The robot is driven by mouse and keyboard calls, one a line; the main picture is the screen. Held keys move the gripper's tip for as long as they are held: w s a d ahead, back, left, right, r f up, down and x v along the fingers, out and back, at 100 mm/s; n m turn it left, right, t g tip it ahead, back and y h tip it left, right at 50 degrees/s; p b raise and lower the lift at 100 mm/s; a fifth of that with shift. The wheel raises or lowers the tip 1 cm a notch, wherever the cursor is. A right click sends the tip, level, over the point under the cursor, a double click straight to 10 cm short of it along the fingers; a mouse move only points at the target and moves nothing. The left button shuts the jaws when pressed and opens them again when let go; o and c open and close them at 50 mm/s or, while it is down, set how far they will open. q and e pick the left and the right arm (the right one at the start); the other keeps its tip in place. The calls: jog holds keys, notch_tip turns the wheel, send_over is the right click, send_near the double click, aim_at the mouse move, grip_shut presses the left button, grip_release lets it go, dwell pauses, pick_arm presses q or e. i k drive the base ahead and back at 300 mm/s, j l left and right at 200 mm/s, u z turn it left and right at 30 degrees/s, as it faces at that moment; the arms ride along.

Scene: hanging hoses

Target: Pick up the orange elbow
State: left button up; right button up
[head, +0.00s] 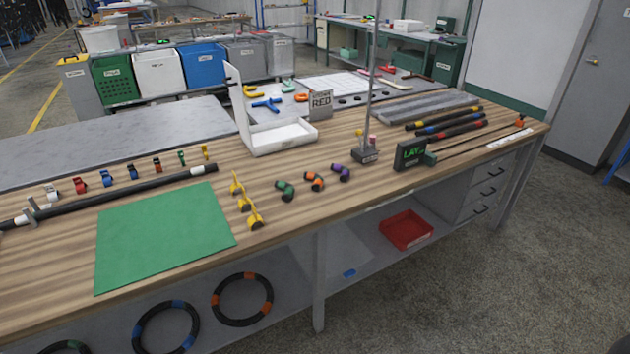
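The orange elbow (314,181) lies on the wooden workbench (205,262). It is a short bent piece with black and orange parts. A green elbow (285,190) lies just left of it and a purple elbow (341,172) just right of it, with small gaps between them. No gripper shows in the head view.
Yellow clips (244,203) stand left of the elbows, beside a green mat (160,236). Behind are a white tray (282,136) and a thin metal stand (366,154). The bench front before the elbows is clear.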

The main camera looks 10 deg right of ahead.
aim_at(318, 180)
jog(key=i+l+u, duration=0.3)
jog(key=l, duration=0.45)
jog(key=l+u, duration=0.35)
jog(key=l, duration=0.45)
jog(key=i+l+u, duration=0.1)
jog(key=l+u, duration=0.2)
jog(key=l, duration=0.55)
